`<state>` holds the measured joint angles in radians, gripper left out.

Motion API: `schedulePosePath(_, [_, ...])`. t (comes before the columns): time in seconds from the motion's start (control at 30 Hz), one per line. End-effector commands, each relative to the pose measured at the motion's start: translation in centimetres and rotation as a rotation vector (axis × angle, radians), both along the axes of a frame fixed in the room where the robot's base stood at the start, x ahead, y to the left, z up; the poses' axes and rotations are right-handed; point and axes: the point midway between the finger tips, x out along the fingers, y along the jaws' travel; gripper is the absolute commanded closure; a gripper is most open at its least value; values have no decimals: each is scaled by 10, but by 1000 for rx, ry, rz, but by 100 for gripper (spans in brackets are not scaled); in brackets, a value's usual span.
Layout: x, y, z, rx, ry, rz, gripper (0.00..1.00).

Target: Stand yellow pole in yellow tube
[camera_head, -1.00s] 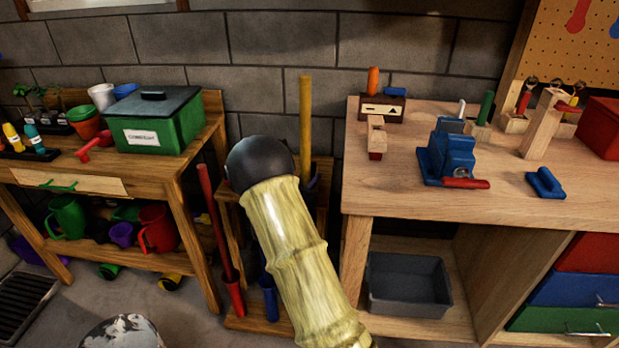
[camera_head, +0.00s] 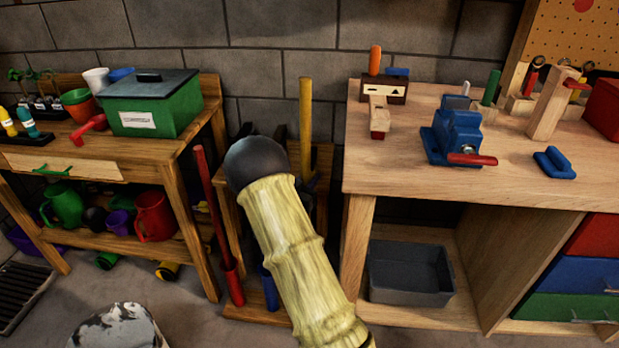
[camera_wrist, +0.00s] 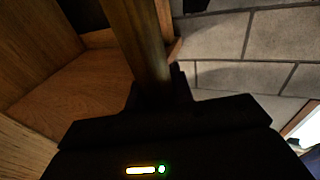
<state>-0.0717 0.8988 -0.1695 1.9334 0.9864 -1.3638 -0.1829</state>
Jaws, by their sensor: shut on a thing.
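The yellow pole (camera_head: 305,115) stands roughly upright in the head view, between the two benches and in front of the grey wall. Its lower part is hidden behind my arm. In the wrist view the pole (camera_wrist: 143,40) runs up from my gripper (camera_wrist: 157,88), which is dark and shut on it. In the head view the gripper is mostly hidden by my arm. I cannot make out the yellow tube; my arm covers much of the rack. The pole's lower end is not visible.
A red pole stands in a red tube (camera_head: 234,287) on the wooden rack, beside a blue tube (camera_head: 270,290). The left bench holds a green box (camera_head: 152,108). The right workbench (camera_head: 400,165) holds a blue vise (camera_head: 455,137); a grey bin (camera_head: 410,270) sits below.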

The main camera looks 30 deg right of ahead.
Motion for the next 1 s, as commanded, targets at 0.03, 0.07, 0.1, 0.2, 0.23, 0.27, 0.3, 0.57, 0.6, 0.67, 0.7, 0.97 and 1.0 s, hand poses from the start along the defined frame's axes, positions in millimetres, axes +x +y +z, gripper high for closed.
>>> schedulePosePath(0.03, [0, 0, -5, -2, -1, 0, 100])
schedulePosePath(0.07, [0, 0, -7, -1, -1, 0, 100])
schedulePosePath(0.1, [0, 0, -10, -1, -1, 0, 100])
schedulePosePath(0.2, [0, 0, -16, -1, 0, 0, 100])
schedulePosePath(0.23, [0, 0, -18, -1, 0, 0, 100])
schedulePosePath(0.27, [0, 0, -20, -1, 0, 0, 100])
schedulePosePath(0.3, [0, 0, -23, -1, 0, 0, 100])
schedulePosePath(0.57, [0, 0, -39, -2, -1, 0, 100])
schedulePosePath(0.6, [0, 0, -42, -2, -1, 0, 100])
schedulePosePath(0.67, [0, 0, -46, -2, -1, 0, 100])
schedulePosePath(0.7, [0, 0, -48, -2, -1, 0, 100])
schedulePosePath(0.97, [0, 0, -65, -1, -1, 0, 100])
schedulePosePath(1.0, [0, 0, -67, -1, -1, 0, 100])
